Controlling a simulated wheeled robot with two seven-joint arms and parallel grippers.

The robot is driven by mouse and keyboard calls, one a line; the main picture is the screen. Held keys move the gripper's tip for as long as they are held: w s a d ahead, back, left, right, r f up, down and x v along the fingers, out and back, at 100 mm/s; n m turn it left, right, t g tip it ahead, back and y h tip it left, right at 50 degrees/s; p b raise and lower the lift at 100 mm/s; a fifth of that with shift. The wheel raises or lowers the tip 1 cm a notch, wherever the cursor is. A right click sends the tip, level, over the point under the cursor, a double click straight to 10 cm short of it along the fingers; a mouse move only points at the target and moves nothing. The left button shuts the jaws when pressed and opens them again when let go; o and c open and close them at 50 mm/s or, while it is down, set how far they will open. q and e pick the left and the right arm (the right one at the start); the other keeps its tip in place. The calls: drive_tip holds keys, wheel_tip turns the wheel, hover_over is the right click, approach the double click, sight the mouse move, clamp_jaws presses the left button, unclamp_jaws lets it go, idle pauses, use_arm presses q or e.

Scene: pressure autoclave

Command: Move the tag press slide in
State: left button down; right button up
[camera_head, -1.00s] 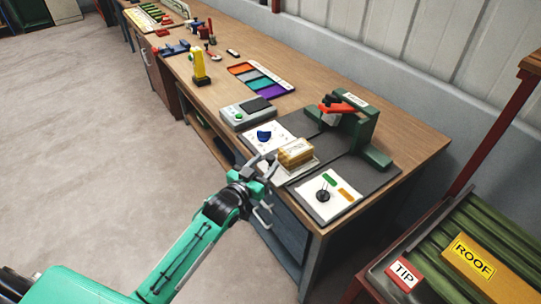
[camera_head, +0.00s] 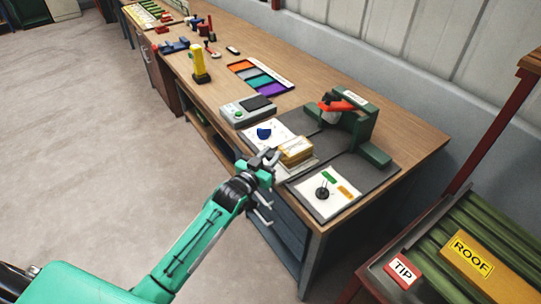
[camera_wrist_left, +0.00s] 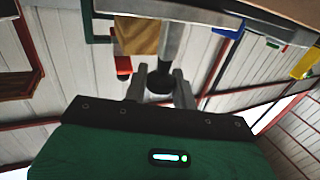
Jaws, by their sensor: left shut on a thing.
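The tag press (camera_head: 362,132) is dark green with a red-orange lever and stands on a dark mat on the bench. In front of it, near the bench's front edge, a brass-coloured block (camera_head: 297,149) sits on a pale slide plate (camera_head: 300,169). The block also shows in the left wrist view (camera_wrist_left: 137,36). My left gripper (camera_head: 268,160) is at the front end of the slide, beside the block. In the left wrist view its fingers (camera_wrist_left: 161,84) are shut around a round black knob (camera_wrist_left: 159,80), below a grey bar. My right gripper is not in view.
White cards lie on either side of the slide, one with a blue piece (camera_head: 264,133), one with a black knob (camera_head: 322,191). A grey box (camera_head: 247,110) and a coloured tray (camera_head: 262,79) stand further left.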

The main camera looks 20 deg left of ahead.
sight(291, 148)
use_arm(q)
drive_tip(key=w+d, duration=0.1)
drive_tip(key=w, duration=0.1)
drive_tip(key=w+d+b, duration=0.1)
drive_tip(key=w+d, duration=0.2)
drive_tip(key=w, duration=0.1)
drive_tip(key=shift+d+f, duration=0.1)
drive_tip(key=shift+d, duration=0.3)
drive_tip(key=shift+w+d, duration=0.15)
drive_tip(key=shift+w, duration=0.15)
drive_tip(key=c, duration=1.2)
unclamp_jaws()
drive_tip(key=shift+s, duration=0.1)
